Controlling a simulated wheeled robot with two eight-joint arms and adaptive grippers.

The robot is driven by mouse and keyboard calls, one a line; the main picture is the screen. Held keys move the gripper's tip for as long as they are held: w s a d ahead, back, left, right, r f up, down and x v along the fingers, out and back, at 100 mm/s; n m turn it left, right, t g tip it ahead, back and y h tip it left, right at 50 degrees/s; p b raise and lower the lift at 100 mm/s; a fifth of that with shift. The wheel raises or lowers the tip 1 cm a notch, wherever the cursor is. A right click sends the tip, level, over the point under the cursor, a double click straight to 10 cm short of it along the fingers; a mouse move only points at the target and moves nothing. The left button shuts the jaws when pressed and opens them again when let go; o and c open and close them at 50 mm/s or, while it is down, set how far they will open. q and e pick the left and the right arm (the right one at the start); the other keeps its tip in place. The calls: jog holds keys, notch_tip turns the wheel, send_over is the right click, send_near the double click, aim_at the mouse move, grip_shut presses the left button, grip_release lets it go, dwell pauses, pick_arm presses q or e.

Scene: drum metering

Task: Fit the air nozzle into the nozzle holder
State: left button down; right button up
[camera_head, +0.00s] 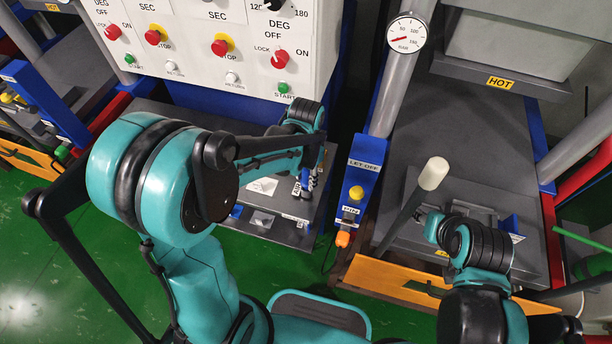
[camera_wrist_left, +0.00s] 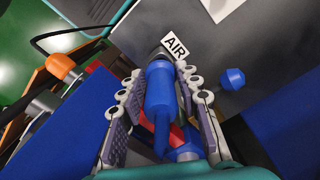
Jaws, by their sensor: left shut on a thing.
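The blue air nozzle (camera_wrist_left: 158,92) is between the two grey finger pads of my left gripper (camera_wrist_left: 155,105), which is shut on it. In the head view my left gripper (camera_head: 306,184) is low over the grey bench, with a small blue part of the nozzle showing. The nozzle's far end points at a dark spot beside the AIR label (camera_wrist_left: 174,46). I cannot make out the nozzle holder, or whether the tip touches anything. My right gripper (camera_head: 422,214) is beside a lever with a white end (camera_head: 432,174); its fingers are too small to judge.
A blue hexagonal knob (camera_wrist_left: 232,78) stands right of the label. The control panel (camera_head: 225,45) rises behind the bench (camera_head: 260,222).

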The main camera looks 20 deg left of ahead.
pick_arm(q)
jog(key=shift+f+b, duration=1.05)
jog(key=shift+f, duration=0.3)
jog(key=c, duration=1)
grip_release()
notch_tip(320, 180, up, 12)
jog(key=shift+r, duration=0.1)
